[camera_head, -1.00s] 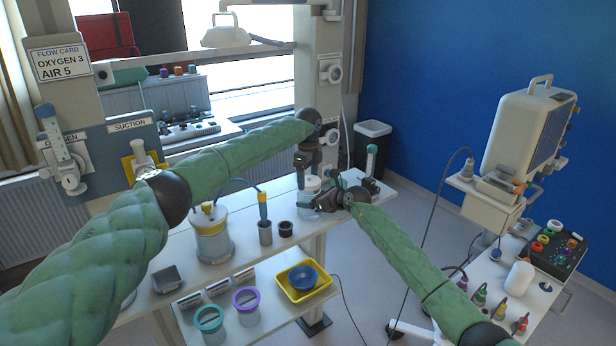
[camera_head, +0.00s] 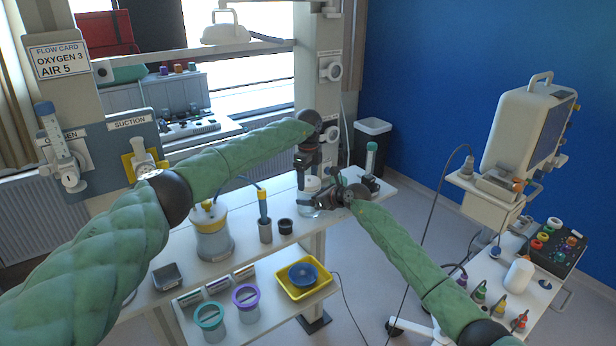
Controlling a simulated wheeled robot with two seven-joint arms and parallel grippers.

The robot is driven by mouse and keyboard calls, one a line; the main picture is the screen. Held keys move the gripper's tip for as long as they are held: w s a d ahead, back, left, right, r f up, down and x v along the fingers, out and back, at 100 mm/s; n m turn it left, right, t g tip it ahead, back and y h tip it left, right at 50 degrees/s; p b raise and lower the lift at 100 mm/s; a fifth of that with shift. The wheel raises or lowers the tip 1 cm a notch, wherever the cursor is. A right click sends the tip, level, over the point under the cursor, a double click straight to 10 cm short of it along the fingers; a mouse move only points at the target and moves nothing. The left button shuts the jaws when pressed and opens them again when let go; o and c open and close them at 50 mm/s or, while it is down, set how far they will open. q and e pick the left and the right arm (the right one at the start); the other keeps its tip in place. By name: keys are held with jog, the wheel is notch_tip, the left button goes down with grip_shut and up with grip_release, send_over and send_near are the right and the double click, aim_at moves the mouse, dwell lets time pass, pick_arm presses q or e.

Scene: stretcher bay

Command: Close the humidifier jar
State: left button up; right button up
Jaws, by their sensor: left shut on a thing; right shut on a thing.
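The humidifier jar (camera_head: 308,203) is a clear jar with bluish liquid, upright near the right end of the table. My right gripper (camera_head: 318,201) is shut on the jar's side, coming in from the right. My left gripper (camera_head: 308,179) points straight down above the jar, shut on its lid. The lid is small and mostly hidden by the fingers, and I cannot tell whether it is seated on the rim.
A green-capped flowmeter (camera_head: 371,160) stands at right. A yellow tray (camera_head: 322,287) lies on the lower shelf.

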pick_arm(q)
jog(key=m, duration=0.3)
jog(key=shift+w+m, duration=0.1)
jog(key=shift+m, duration=0.3)
jog(key=m, duration=0.5)
jog(key=shift+d, duration=0.25)
jog(key=m, duration=0.6)
jog(key=shift+d, duration=0.2)
jog(key=m, duration=0.4)
jog(key=shift+d+m, duration=0.2)
jog(key=shift+m, duration=0.2)
jog(key=o, duration=0.9)
jog(key=shift+o, duration=0.2)
jog(key=shift+s, duration=0.2)
